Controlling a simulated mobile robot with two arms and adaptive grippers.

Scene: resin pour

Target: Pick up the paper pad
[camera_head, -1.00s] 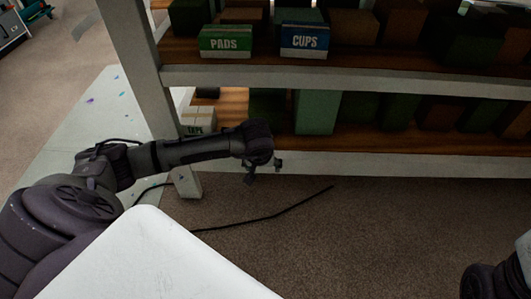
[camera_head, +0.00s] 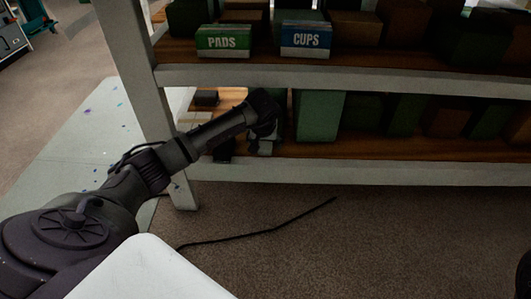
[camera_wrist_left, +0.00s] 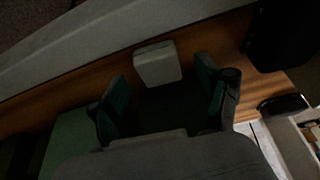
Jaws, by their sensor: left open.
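A small pale block that looks like the paper pad (camera_wrist_left: 157,63) lies on the wooden shelf near its front edge in the left wrist view. My left gripper (camera_wrist_left: 162,92) is open, with its two green-padded fingers spread. The pad is beyond the fingertips, roughly in line with the gap between them, and apart from both. In the head view my left gripper (camera_head: 245,150) hangs over the front of the lower shelf; I cannot make out the pad clearly there.
The lower shelf (camera_head: 400,150) holds a green box (camera_head: 318,115) just right of my gripper. The upper shelf carries a PADS box (camera_head: 222,41) and a CUPS box (camera_head: 305,40). A pale shelf post (camera_head: 140,85) stands left. A dark block (camera_wrist_left: 280,35) is at right in the wrist view.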

